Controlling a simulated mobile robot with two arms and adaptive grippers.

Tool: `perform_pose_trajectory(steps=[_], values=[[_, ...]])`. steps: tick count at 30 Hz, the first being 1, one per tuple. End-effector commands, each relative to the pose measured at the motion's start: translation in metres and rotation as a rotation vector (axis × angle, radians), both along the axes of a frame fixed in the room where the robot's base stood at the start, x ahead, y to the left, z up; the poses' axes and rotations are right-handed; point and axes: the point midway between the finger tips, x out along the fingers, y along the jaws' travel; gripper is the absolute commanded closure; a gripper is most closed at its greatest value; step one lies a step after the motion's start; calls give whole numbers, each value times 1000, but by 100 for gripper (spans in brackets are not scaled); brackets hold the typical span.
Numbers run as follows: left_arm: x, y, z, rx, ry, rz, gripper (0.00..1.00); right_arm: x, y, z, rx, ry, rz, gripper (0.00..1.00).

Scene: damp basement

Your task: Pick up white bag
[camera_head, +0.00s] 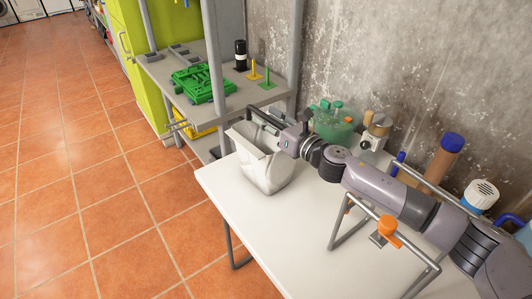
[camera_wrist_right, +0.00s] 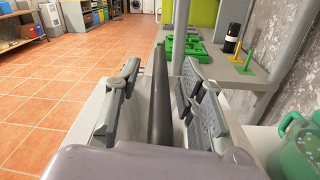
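The white bag (camera_head: 268,172) stands upright on the white table, near its far left corner in the head view. It is an open-topped, pale, slightly creased bag. My right gripper (camera_head: 262,119) is at the bag's top rim, reaching in from the right. In the right wrist view the two fingers of the right gripper (camera_wrist_right: 160,98) stand well apart, with a dark grey strip between them. I cannot tell whether that strip is part of the bag, or whether the fingers touch the bag. My left gripper is not in view.
A grey shelf with a green crate (camera_head: 203,82) stands behind, beside a concrete wall. Tiled floor is clear at left.

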Motion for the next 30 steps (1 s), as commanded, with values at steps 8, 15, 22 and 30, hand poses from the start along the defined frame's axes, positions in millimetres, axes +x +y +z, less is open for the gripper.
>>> perform_pose_trajectory(steps=[8, 15, 22, 30], values=[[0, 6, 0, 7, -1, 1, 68, 0, 0, 0, 1, -1, 0, 70], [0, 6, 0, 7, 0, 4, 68, 0, 0, 0, 1, -1, -1, 86], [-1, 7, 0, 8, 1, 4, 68, 0, 0, 0, 0, 0, -1, 100], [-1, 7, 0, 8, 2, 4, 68, 0, -1, 0, 0, 0, -1, 100]])
